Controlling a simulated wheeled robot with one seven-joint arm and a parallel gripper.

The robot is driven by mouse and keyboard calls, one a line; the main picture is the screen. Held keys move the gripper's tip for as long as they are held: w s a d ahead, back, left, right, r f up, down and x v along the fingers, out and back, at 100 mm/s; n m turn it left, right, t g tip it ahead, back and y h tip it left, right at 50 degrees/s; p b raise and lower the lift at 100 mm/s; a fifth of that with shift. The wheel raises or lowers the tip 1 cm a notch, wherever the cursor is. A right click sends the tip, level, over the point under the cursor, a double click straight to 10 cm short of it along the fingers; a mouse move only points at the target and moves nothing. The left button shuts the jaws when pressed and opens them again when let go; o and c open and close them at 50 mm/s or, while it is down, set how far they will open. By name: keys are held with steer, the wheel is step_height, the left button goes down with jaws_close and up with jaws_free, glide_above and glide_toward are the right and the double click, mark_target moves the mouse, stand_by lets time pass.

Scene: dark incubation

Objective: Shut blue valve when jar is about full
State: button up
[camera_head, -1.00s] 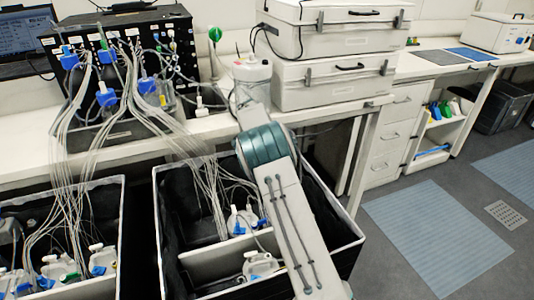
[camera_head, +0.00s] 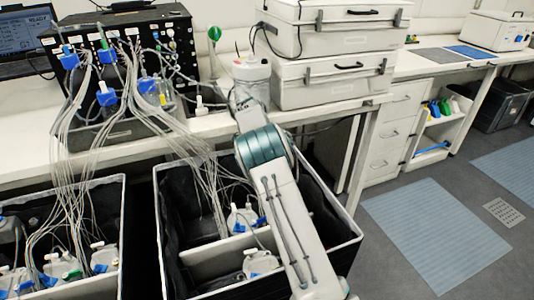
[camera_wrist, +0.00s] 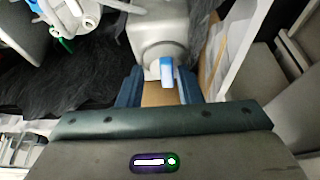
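In the wrist view a pale grey jar (camera_wrist: 160,25) has a round spout with a blue-and-white valve (camera_wrist: 167,70) on it. My gripper (camera_wrist: 160,88) is open, its two dark blue fingers apart, with the valve between or just beyond their tips; contact cannot be told. In the head view my arm hides my gripper and that valve. White jars with blue fittings stand in the right black bin, one behind the divider (camera_head: 243,217) and one in front of it (camera_head: 260,262). The fill level of the valve's jar cannot be read.
A left bin (camera_head: 122,215) holds several more jars. Bundles of thin tubes run from the bench equipment (camera_head: 180,60) down into both bins. White cases (camera_head: 330,85) stand on the bench (camera_head: 215,125).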

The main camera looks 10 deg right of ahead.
steer(key=shift+w+a+r, duration=0.1)
steer(key=shift+w, duration=0.05)
steer(key=shift+w+a+r, duration=0.1)
steer(key=shift+a+r, duration=0.15)
steer(key=shift+r, duration=0.15)
steer(key=p+v, duration=0.4)
steer(key=v, duration=0.3)
steer(key=shift+s+d+p, duration=0.2)
steer(key=shift+d+p, duration=0.05)
steer(key=shift+p, duration=0.15)
